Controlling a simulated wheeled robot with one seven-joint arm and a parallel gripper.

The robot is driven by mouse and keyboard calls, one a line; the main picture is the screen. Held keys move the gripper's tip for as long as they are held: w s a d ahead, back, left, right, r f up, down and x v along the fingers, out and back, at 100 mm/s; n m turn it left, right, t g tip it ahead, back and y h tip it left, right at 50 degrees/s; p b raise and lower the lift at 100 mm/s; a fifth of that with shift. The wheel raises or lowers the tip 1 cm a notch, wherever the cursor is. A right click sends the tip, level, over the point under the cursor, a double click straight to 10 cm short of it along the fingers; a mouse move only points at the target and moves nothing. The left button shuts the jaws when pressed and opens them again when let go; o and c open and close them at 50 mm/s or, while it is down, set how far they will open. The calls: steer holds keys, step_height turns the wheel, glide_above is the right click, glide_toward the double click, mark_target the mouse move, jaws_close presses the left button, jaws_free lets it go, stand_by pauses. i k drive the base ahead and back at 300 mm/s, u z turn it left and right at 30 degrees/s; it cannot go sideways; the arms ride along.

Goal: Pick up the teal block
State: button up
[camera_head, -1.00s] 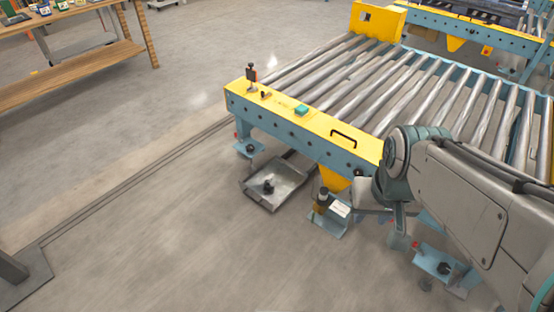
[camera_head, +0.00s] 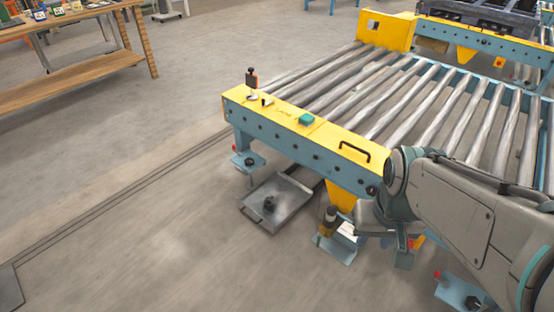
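The teal block (camera_head: 306,119) is small and sits on the yellow top plate (camera_head: 330,133) at the front edge of the roller conveyor. It lies between a black handle on its right and small items on its left. My arm comes in from the right side of the view, to the right of the block and in front of the conveyor. My gripper is not clearly visible; the arm's lower end hangs beside the conveyor's front, partly hidden by its own links.
A black handle (camera_head: 354,151) stands up from the yellow plate. A small black and red device (camera_head: 252,79) stands at its left end. Metal rollers (camera_head: 440,105) extend behind. A grey tray (camera_head: 276,200) lies on the floor below. A wooden workbench (camera_head: 85,75) is at upper left; open floor lies between.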

mark_target(306, 120)
steer(key=k, duration=0.65)
steer(key=u, duration=0.65)
steer(key=i, duration=0.9)
steer(key=u, duration=0.45)
steer(key=i, duration=1)
steer(key=z, duration=1.05)
steer(key=i, duration=0.6)
steer(key=z, duration=0.5)
